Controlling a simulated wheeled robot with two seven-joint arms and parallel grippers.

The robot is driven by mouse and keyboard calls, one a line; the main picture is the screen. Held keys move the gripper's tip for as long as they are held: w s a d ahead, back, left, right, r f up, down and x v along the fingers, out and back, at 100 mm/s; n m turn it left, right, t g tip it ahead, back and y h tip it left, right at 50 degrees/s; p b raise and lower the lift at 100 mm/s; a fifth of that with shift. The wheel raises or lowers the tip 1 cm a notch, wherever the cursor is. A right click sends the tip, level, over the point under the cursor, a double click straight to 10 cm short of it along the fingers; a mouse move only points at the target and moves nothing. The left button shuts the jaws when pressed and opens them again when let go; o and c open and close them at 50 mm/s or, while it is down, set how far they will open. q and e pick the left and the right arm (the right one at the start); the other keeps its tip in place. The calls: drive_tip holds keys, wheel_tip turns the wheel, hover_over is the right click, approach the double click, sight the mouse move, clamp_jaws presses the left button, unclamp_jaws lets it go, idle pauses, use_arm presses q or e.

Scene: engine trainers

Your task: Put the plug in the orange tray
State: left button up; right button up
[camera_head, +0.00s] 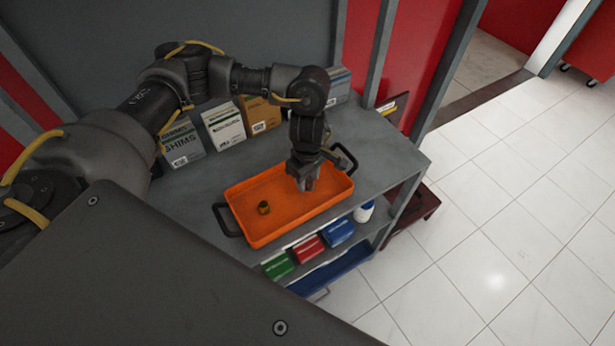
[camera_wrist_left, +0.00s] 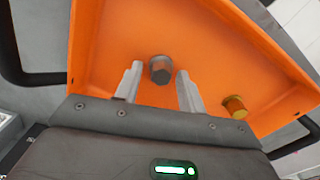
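The orange tray (camera_head: 245,228) lies on the grey shelf top, with black handles at its ends. My left gripper (camera_head: 303,184) points down over the right part of the tray. In the left wrist view its two fingers (camera_wrist_left: 159,88) are apart. A grey hexagonal plug (camera_wrist_left: 160,69) shows between the fingertips, with a gap on each side, against the tray (camera_wrist_left: 215,50) floor. In the head view the gripper hides this plug. My right gripper is out of view.
Boxes of shims (camera_head: 181,143) and other cartons (camera_head: 223,126) stand along the back of the shelf top. Green (camera_head: 278,266), red (camera_head: 308,248) and blue (camera_head: 338,232) boxes and a white bottle (camera_head: 364,211) sit on the level below. The tiled floor at right is clear.

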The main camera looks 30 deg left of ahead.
sight(308, 179)
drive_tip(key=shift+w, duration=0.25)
use_arm(q)
drive_tip(key=shift+r, duration=0.45)
wheel_tip(308, 179, up, 12)
drive_tip(key=b, duration=0.2)
drive_tip(key=shift+f, duration=0.25)
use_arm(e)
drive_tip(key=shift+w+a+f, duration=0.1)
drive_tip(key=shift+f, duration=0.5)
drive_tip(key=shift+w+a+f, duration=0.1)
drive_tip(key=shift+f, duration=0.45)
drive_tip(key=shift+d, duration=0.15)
